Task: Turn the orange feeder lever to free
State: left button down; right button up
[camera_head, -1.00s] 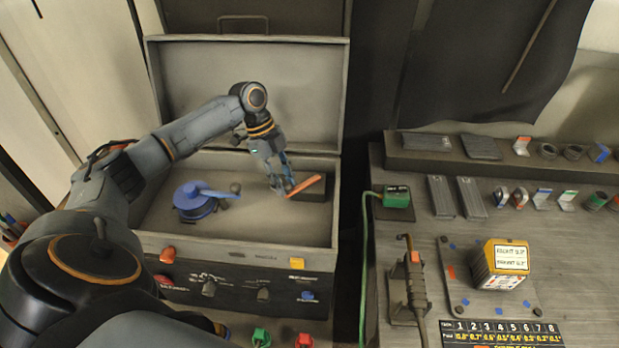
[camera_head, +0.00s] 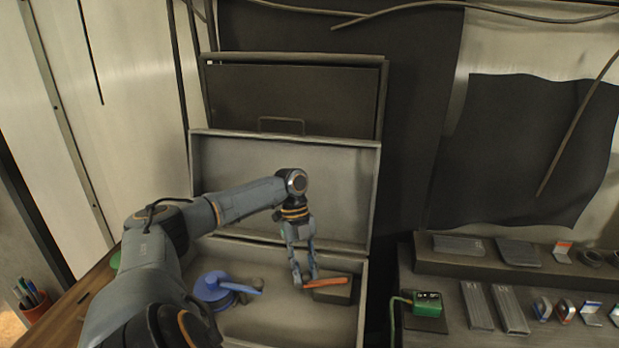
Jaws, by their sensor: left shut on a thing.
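The orange lever (camera_head: 328,283) lies nearly level across the picture, over a dark block (camera_head: 336,293) in the right part of the open grey box (camera_head: 292,325). My left gripper (camera_head: 305,281) reaches down into the box from above, with its fingers at the lever's left end. It is shut on the lever there; the fingers partly hide that end. Any marking for the lever's positions is too small to see. My right gripper is out of view.
A blue round part with a blue lever (camera_head: 214,287) sits left of my gripper in the box. The raised lid (camera_head: 340,160) stands behind my arm. A green device (camera_head: 428,301) and metal pieces lie on the bench at right.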

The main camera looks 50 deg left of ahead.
pick_arm(q)
jog(key=c, duration=1.1)
grip_release()
jog(key=shift+o, duration=0.2)
jog(key=v, duration=1.2)
jog(key=shift+a, duration=0.15)
jog(key=shift+w+f, duration=0.1)
jog(key=shift+f, duration=0.05)
